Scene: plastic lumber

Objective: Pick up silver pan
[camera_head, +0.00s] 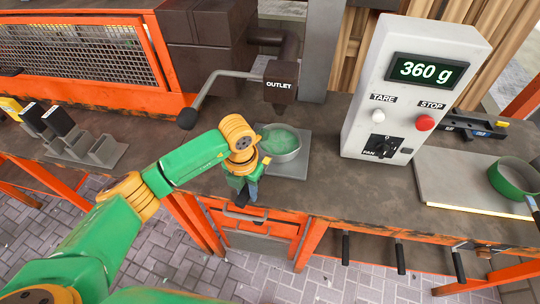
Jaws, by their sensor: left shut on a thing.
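The silver pan (286,154) is a small round metal pan with green material inside. It sits on a grey plate (300,172) on the bench, just in front of the outlet. My left gripper (252,182) is at the pan's near left side. It is shut on the pan, with its fingers pointing down; the exact grip is partly hidden by my wrist. My right gripper is not in view.
The dark outlet pipe (279,88) with a lever (215,88) stands behind the pan. A white scale box (400,125) reading 360 g stands to the right. A green pan (512,178) rests on a flat plate (455,182) at far right. Grey holders (88,148) stand left.

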